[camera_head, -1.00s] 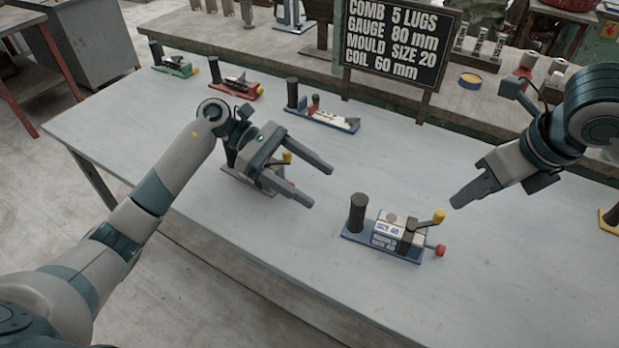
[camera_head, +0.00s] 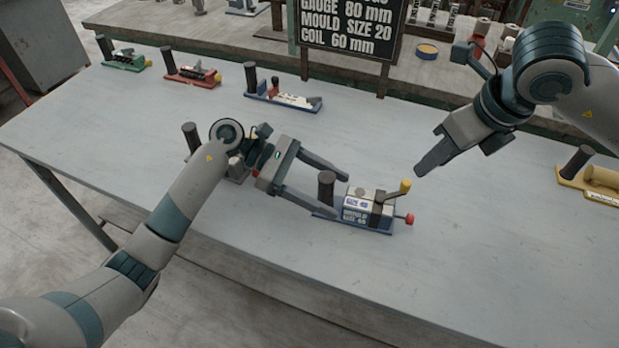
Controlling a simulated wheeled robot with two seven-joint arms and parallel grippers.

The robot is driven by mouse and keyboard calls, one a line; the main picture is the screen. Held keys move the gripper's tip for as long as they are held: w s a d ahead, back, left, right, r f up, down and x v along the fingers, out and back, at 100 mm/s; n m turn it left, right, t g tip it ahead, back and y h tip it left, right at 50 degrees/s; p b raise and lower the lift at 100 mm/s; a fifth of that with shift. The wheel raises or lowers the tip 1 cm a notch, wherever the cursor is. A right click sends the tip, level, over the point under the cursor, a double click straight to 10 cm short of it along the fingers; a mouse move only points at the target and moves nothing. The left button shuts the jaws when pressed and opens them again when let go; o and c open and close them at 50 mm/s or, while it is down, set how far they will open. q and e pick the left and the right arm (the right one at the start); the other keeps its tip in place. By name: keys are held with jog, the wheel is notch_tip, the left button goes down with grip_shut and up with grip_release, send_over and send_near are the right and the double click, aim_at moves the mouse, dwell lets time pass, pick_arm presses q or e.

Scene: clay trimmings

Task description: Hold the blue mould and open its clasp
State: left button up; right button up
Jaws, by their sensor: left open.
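The blue mould (camera_head: 368,212) stands on the table in the middle right of the head view. It has a blue base, a dark upright post (camera_head: 326,190) at its left end, and a pale labelled block. A dark clasp strap (camera_head: 380,213) with a yellow-tipped lever (camera_head: 405,186) crosses the block, and a red knob (camera_head: 410,219) sticks out at the right. My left gripper (camera_head: 338,192) is open, with one finger on each side of the post; contact cannot be told. My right gripper (camera_head: 424,167) hangs above and right of the lever, apart from it; its fingers overlap in view.
Another fixture (camera_head: 190,136) is partly hidden behind my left gripper. Green (camera_head: 126,62), red (camera_head: 193,77) and another blue-based fixture (camera_head: 284,98) stand along the back. A yellow one (camera_head: 592,178) is at the right. A lettered sign (camera_head: 352,25) stands behind. The table front is clear.

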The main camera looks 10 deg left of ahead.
aim_at(348, 200)
pick_arm(q)
jog(key=shift+x, duration=2.3)
jog(key=c, duration=1.6)
pick_arm(e)
jog(key=shift+o, duration=0.5)
pick_arm(q)
jog(key=shift+o, duration=0.2)
pick_arm(e)
jog(key=shift+w+a+r+n+g+h, duration=0.45)
jog(key=shift+w+n+g, duration=0.1)
jog(key=shift+n, duration=1.5)
jog(key=shift+w+a+r+n+g+h, duration=0.4)
jog(key=shift+w+a+r+n+g, duration=0.1)
jog(key=shift+n, duration=1.6)
jog(key=shift+w+a+r+n+g+h, duration=0.45)
jog(key=shift+w+n, duration=0.1)
jog(key=shift+n, duration=1.5)
